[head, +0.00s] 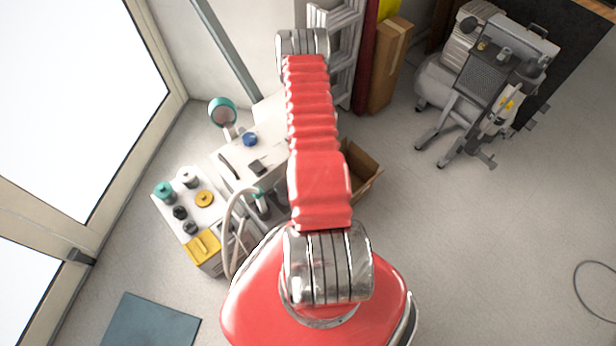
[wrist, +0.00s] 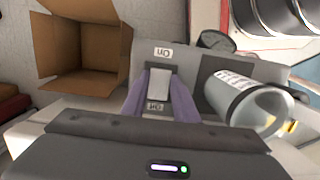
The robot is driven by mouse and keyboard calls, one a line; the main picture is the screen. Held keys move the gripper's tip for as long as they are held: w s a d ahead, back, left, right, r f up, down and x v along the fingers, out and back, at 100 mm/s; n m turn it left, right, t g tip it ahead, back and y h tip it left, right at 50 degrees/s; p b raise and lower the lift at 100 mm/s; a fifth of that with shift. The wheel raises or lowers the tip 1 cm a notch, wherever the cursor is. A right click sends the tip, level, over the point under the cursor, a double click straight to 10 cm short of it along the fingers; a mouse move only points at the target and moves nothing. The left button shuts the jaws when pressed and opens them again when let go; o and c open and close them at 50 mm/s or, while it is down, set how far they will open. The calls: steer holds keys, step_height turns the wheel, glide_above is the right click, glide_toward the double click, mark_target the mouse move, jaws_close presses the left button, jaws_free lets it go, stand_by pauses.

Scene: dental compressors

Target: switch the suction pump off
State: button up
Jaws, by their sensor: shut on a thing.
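In the wrist view a pale rocker switch (wrist: 158,84) sits on a grey panel (wrist: 185,68), between an upside-down "On" label (wrist: 163,52) above it and an "Off" label (wrist: 155,105) below it. The purple fingers of my gripper (wrist: 160,103) stand at either side of the switch and are shut on it. I cannot tell which way the rocker is tipped. A clear cylinder (wrist: 248,103) with a printed label is beside the switch on the right. In the head view my red arm hides my gripper and the switch.
An open cardboard box (wrist: 85,45) is left of the panel; it also shows in the head view (head: 362,172). A white cart (head: 205,212) with jars and a yellow box stands left. A compressor (head: 480,75) stands at the back right. The floor at right is mostly clear.

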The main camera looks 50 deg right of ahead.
steer(key=shift+a, duration=0.2)
steer(key=o, duration=1.1)
steer(key=shift+d, duration=0.15)
steer(key=shift+c, duration=0.2)
steer(key=shift+r, duration=0.1)
step_height(320, 180, up, 13)
steer(key=w, duration=0.1)
steer(key=shift+w+d+r, duration=0.15)
steer(key=shift+w+r, duration=0.05)
steer(key=shift+w, duration=0.15)
